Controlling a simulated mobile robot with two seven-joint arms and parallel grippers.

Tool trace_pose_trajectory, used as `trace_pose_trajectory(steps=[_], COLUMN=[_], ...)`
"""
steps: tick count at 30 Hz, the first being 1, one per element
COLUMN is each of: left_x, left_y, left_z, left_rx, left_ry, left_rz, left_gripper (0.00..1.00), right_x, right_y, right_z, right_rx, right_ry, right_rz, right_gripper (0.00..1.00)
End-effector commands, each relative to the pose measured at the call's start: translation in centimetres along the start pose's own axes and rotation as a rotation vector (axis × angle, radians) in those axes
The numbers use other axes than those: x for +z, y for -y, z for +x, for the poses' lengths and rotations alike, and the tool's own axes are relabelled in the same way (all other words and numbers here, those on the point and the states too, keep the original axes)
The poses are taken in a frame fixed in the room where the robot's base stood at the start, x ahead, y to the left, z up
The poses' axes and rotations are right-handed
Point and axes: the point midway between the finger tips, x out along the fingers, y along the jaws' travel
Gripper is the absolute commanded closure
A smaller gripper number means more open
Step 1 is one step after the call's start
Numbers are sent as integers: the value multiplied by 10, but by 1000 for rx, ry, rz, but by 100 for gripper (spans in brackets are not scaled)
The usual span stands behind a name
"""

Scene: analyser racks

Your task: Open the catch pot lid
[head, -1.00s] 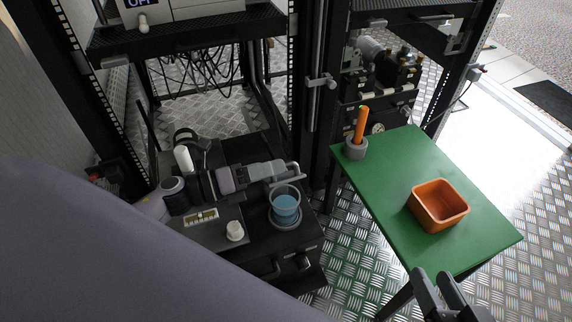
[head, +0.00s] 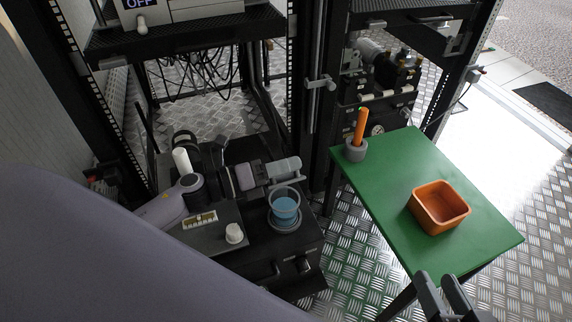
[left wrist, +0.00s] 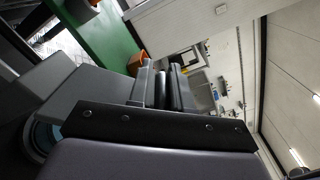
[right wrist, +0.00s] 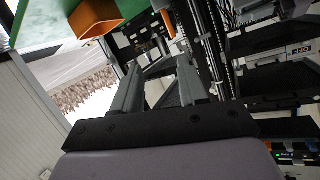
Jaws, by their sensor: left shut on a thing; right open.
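The catch pot (head: 285,209) is a clear beaker with blue liquid, upright on a round grey base on the black bench unit. My left gripper (head: 268,172) reaches in from the left just behind the pot's rim. It is shut on the grey catch pot lid (head: 286,166), which shows at the pot's back edge; its exact tilt is hard to tell. In the left wrist view the left fingers (left wrist: 165,88) are close together, and part of the blue pot (left wrist: 42,136) shows at the left. My right gripper (head: 440,294) is open and empty near the green table; its fingers (right wrist: 158,88) stand apart.
The green table (head: 388,172) holds an orange bin (head: 439,208) and a grey holder (head: 355,152) with an orange stick. A white knob (head: 234,233) and a white cylinder (head: 181,161) stand left of the pot. Black rack posts rise behind.

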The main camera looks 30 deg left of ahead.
Motion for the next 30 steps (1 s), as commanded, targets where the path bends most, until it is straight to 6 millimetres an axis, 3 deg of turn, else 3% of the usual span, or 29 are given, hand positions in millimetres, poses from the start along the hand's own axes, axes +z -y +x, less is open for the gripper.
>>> trace_pose_trajectory(steps=[8, 15, 27, 28, 30], left_x=[25, 44, 46, 47, 46], left_y=[3, -9, -12, -12, -12], left_z=[1, 2, 2, 2, 2], left_rx=[-4, -5, -9, -9, -8], left_ry=[-3, -7, -7, -7, -7], left_rz=[-198, -428, -476, -475, -475], left_gripper=[100, 100, 100, 75, 61], right_x=[-5, -5, -4, -4, -4], right_y=[10, 1, -1, -1, -1], right_z=[3, -4, -5, -5, -5], right_rx=[-28, 21, 31, 31, 31], right_ry=[62, 87, 88, 88, 88], right_rz=[78, 33, 21, 21, 21], right_gripper=[57, 57, 57, 57, 57])
